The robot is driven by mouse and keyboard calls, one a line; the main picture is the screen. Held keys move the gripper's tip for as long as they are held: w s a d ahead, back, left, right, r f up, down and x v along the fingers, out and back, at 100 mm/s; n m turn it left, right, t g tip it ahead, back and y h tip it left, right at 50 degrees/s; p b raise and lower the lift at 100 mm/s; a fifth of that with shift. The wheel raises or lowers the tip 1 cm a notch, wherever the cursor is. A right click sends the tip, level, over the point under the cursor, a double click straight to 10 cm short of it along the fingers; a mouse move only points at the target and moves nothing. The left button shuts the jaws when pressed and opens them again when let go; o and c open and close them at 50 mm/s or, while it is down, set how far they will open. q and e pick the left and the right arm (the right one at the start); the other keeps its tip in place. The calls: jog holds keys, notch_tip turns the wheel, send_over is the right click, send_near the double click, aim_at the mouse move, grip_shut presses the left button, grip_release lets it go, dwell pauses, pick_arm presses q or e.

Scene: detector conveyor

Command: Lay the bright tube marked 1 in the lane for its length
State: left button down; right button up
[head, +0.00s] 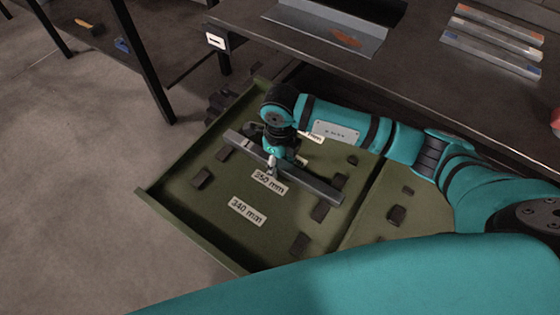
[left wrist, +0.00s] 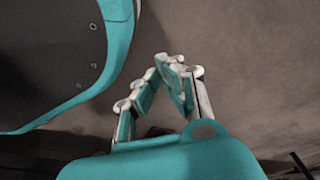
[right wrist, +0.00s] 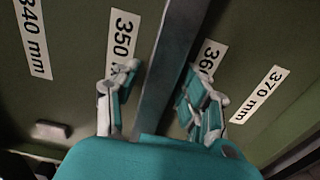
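A long plain grey tube (head: 315,187) lies slantwise in the open green drawer (head: 215,215). My right gripper (right wrist: 158,75) is over the tube's middle, with one finger on each side of the tube (right wrist: 170,50). A gap shows beside the left finger, so the gripper looks open around it. In the right wrist view the tube runs between the 350 mm label (right wrist: 122,38) and the partly hidden 360 label (right wrist: 212,55). Whether it rests fully on the drawer floor cannot be told. My left gripper (left wrist: 162,68) has its fingertips together, empty, over the floor.
The drawer also has a 340 mm label (head: 248,211), a 370 mm label (right wrist: 258,93) and several small dark blocks (head: 300,243). The dark table (head: 420,75) above holds a grey angled holder (head: 320,25) and several strips with coloured ends (head: 490,55). Open floor lies left.

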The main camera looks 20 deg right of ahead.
aim_at(280, 163)
jog(key=shift+o, duration=0.3)
pick_arm(q)
jog(key=shift+r, duration=0.1)
pick_arm(e)
jog(key=shift+r, duration=0.3)
pick_arm(q)
jog(key=s+f, duration=0.1)
jog(key=s+f+p, duration=0.1)
jog(key=s, duration=0.1)
jog(key=shift+a+f, duration=0.25)
jog(key=shift+a, duration=0.1)
pick_arm(e)
notch_tip(280, 163, up, 12)
jog(key=shift+f, duration=0.2)
pick_arm(q)
jog(key=shift+d+r, duration=0.1)
